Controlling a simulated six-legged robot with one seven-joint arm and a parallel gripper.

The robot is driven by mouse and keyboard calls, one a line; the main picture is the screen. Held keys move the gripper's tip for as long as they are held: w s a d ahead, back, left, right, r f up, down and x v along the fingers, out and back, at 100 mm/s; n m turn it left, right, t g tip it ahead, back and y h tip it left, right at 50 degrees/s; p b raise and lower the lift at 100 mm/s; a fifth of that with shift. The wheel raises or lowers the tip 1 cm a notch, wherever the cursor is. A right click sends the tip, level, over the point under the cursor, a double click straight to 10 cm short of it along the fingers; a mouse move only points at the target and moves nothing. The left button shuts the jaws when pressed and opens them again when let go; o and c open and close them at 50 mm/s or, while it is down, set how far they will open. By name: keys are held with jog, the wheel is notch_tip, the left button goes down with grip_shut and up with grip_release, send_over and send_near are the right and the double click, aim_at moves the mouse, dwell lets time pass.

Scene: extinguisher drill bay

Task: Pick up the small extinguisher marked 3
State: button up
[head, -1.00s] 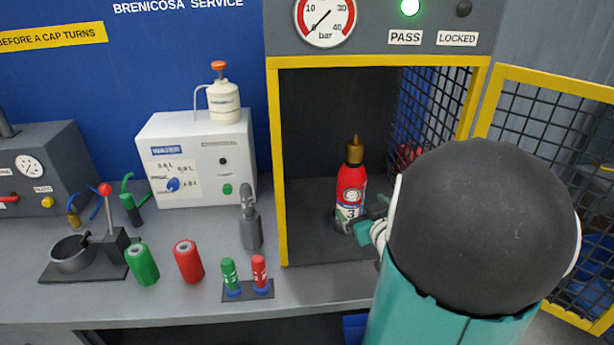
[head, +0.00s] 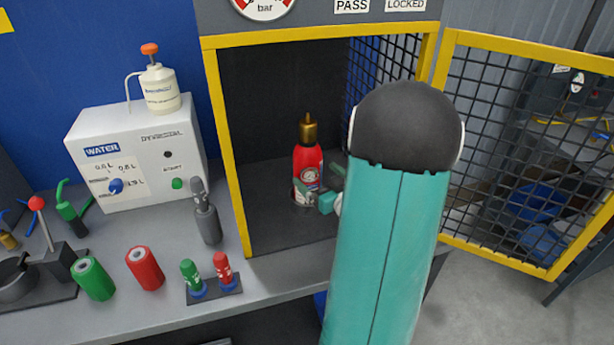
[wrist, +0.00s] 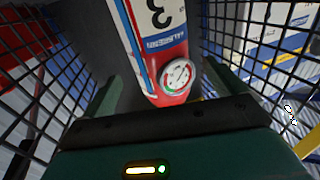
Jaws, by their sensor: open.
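The small red extinguisher (head: 308,160) with a brass-coloured top stands upright inside the yellow-framed cage. In the wrist view its body (wrist: 150,50) shows a white label with a 3 and a round gauge. My gripper (head: 320,186) is open at the extinguisher's lower right side, its teal and dark fingers partly covering the lower label in the head view. In the wrist view the gripper (wrist: 160,78) has one finger on each side of the extinguisher. I cannot tell whether either finger touches it.
The yellow cage frame (head: 228,150) borders the bay, and its mesh door (head: 520,140) stands open at the right. On the bench left of the cage stand a grey bottle-like item (head: 207,222), red (head: 146,270) and green (head: 94,280) cylinders, and a white water box (head: 140,155).

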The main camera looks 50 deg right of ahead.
jog(key=x, duration=0.5)
jog(key=shift+w, duration=0.15)
jog(key=shift+c, duration=0.5)
jog(key=c, duration=1.8)
jog(key=shift+r, duration=0.25)
grip_shut()
